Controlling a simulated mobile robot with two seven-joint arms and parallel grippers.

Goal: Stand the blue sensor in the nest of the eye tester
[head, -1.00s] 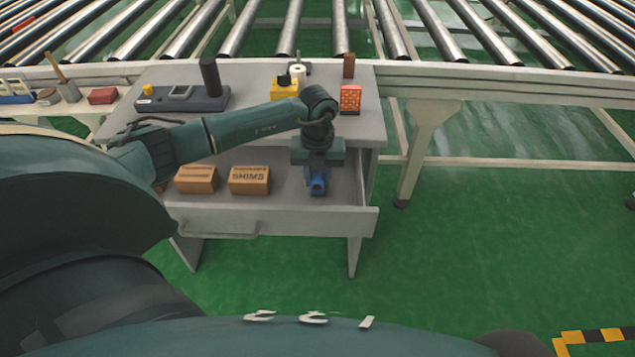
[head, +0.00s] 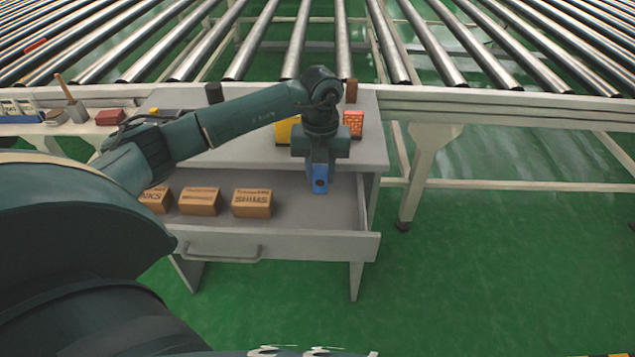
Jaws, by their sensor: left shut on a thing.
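My left gripper (head: 320,162) points down over the right part of the open drawer (head: 300,240). It is shut on the blue sensor (head: 320,182), a small blue block with a dark round spot on its face. The sensor hangs at about the drawer's height, with its upper part hidden by the gripper. The eye tester seems to be the device on the desk top behind my left arm. Only a yellow knob (head: 153,111) and a dark post (head: 213,92) show there; its nest is hidden. My right gripper is not in view.
Several small brown boxes (head: 252,203) stand in the drawer, left of the sensor. On the grey desk top (head: 360,155) are a partly hidden yellow object (head: 286,130), an orange-red block (head: 353,123) and a brown block (head: 351,91). A roller conveyor (head: 450,50) runs behind.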

